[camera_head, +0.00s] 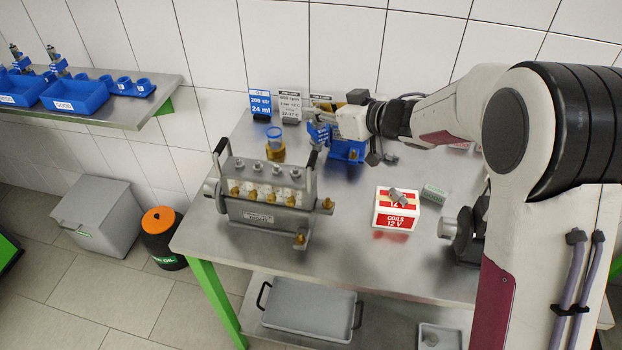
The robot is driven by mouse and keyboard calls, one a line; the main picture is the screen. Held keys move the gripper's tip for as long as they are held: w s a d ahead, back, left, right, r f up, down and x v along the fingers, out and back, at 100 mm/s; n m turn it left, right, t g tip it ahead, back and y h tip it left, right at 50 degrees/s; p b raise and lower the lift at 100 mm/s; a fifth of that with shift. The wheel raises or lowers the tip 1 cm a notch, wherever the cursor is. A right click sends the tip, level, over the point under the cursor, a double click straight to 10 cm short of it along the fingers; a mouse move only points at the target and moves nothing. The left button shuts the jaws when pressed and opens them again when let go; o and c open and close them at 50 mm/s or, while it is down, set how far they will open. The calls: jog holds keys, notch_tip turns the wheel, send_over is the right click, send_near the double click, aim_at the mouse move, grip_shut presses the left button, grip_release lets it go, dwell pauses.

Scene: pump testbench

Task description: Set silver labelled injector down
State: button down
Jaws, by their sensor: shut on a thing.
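My gripper (318,122) reaches in from the right over the back of the steel workbench (350,240). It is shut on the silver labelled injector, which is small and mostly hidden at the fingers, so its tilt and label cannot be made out. The gripper is just above and left of a blue holder (347,151) on the bench. Whether the injector touches the holder cannot be told from this view.
A grey pump with brass fittings (262,205) stands front left, with an amber-filled beaker (275,148) behind it. Printed signs (261,105) stand at the back. A red-and-white coils box (396,212) is right of centre. A shelf (130,108) with blue trays is far left.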

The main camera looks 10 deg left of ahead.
aim_at(316, 146)
jog(key=shift+s+a+r+n+g+y, duration=0.3)
jog(key=shift+a+r+n+g, duration=0.1)
jog(key=shift+a, duration=0.1)
jog(key=shift+s+a+f, duration=0.1)
jog(key=shift+s+a, duration=0.1)
jog(key=shift+s, duration=0.05)
jog(key=shift+f, duration=3.1)
jog(key=shift+f, duration=1.85)
jog(key=shift+f, duration=0.2)
